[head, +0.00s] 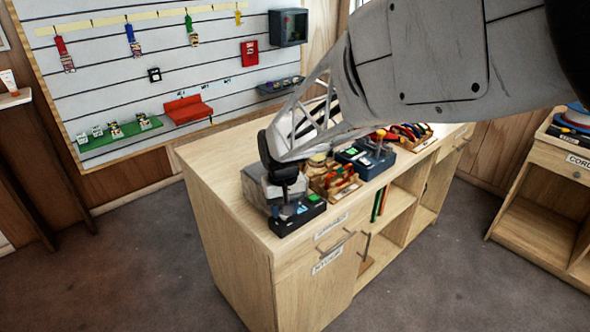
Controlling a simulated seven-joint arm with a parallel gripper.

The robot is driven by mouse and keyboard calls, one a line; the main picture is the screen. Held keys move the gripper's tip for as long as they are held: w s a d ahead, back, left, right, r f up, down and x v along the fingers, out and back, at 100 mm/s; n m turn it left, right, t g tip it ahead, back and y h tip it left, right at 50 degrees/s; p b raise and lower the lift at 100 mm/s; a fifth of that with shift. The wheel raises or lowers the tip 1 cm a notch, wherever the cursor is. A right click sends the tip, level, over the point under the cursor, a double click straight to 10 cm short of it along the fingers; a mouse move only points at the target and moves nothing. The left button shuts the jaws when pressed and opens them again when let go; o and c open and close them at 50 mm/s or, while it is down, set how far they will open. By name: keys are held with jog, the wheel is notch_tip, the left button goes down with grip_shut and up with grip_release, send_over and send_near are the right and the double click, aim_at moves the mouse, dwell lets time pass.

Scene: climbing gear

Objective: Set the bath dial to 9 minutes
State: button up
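A grey and black box-shaped device (297,220), which looks like the bath, sits at the near left end of the wooden counter. My gripper (283,187) is at the end of the pale arm, which comes in from the upper right. It points down over the device's front part and overlaps it in the picture. I cannot tell whether it touches the device, and its finger gap is not clear.
Right of the device, a wooden tray (345,193) of coloured gear and a dark blue box (376,165) stand close on the counter (222,178). The counter's left end is bare. A slatted wall panel (110,75) with hanging gear is behind.

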jog(key=shift+r, duration=3.65)
